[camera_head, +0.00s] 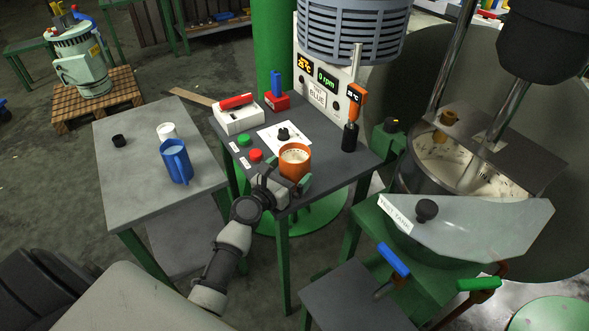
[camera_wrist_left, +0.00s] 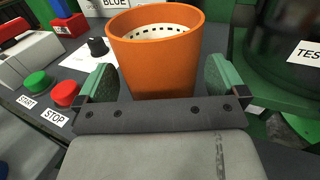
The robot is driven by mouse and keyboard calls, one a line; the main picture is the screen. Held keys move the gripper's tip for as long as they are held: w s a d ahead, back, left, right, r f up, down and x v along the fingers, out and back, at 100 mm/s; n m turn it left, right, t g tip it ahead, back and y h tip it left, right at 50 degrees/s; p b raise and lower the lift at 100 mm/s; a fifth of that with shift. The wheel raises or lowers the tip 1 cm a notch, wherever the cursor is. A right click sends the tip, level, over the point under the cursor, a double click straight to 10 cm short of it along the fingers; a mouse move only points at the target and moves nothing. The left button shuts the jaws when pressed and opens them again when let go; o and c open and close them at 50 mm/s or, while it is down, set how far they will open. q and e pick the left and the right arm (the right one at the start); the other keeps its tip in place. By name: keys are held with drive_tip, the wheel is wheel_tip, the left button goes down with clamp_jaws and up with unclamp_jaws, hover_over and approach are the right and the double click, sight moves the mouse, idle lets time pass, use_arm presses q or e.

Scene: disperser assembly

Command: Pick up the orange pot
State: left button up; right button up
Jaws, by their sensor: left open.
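The orange pot (camera_head: 295,164) stands upright near the front edge of the dark control table, with pale content under its rim. My left gripper (camera_head: 284,180) is at the near side of the pot. Its two green finger pads are spread, one on each side of the pot's lower part, and a gap shows beside the pot. The pot's base is partly hidden by the gripper. My right gripper is not in view.
Green and red START and STOP buttons (camera_wrist_left: 52,88) sit left of the pot, with a black knob (camera_head: 284,134) behind. A blue jug (camera_head: 177,162) and white cup (camera_head: 166,131) stand on the left table. A steel tank (camera_head: 470,165) is at right.

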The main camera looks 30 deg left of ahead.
sight(294, 158)
use_arm(q)
drive_tip(key=shift+w+d+f, duration=0.1)
drive_tip(key=shift+w+d, duration=0.05)
drive_tip(key=shift+w, duration=1.05)
drive_tip(key=shift+s, duration=0.1)
drive_tip(key=c, duration=1)
drive_tip(key=shift+o, duration=0.2)
drive_tip(key=shift+r, duration=0.25)
